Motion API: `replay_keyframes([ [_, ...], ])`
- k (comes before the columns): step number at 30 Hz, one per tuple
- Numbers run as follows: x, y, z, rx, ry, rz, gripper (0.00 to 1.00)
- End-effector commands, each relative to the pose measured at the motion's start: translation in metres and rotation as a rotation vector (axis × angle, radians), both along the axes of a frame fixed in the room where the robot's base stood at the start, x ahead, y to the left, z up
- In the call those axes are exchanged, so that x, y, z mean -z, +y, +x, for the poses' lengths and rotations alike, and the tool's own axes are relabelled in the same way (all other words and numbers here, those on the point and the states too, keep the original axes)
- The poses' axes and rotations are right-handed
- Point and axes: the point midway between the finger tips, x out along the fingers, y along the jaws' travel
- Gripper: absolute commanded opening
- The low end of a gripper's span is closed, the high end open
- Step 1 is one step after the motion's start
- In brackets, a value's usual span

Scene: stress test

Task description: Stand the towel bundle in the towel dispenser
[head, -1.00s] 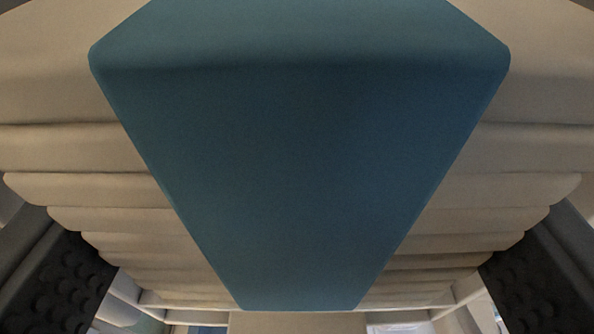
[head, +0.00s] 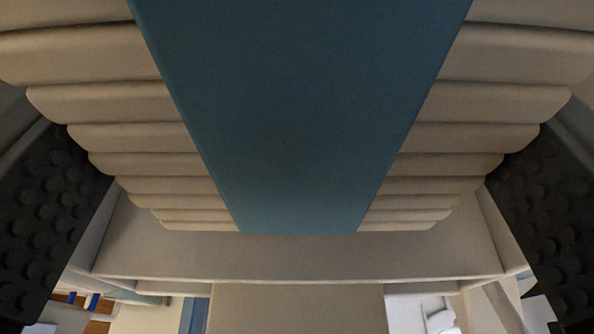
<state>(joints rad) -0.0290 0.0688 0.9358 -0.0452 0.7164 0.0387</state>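The towel bundle, a stack of beige folds (head: 120,135) with a blue band (head: 300,120) around its middle, fills the upper and middle part of the view. My gripper (head: 300,178) has one dark, studded finger at the left and one at the right, with the bundle between them. The fingers meet the side edges of the folds and appear shut on them, though the contact itself is partly hidden by the bundle. A beige ledge or trough (head: 300,255) with side walls lies below the bundle's lower end; I cannot tell whether it is the towel dispenser.
A plain beige panel (head: 297,308) stands below the ledge. White items (head: 425,312) show at the lower right. Small blue and white objects on brown (head: 88,300) show at the lower left.

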Motion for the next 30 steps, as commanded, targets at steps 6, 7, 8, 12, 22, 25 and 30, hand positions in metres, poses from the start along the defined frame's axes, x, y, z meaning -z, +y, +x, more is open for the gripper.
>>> replay_keyframes([
  [6, 0.025, 0.000, -0.001, 0.000, 0.002, 0.000, 0.47],
  [7, 0.028, 0.000, -0.001, 0.000, 0.001, 0.000, 0.47],
  [8, 0.031, 0.000, -0.001, 0.000, 0.001, 0.000, 0.47],
  [12, 0.037, 0.000, 0.003, -0.001, -0.001, -0.001, 0.47],
  [22, 0.039, 0.000, 0.003, -0.001, -0.001, -0.001, 0.47],
  [25, 0.040, 0.000, 0.003, -0.001, -0.001, -0.001, 0.89],
  [30, 0.040, 0.000, 0.003, -0.001, -0.001, -0.001, 0.99],
])
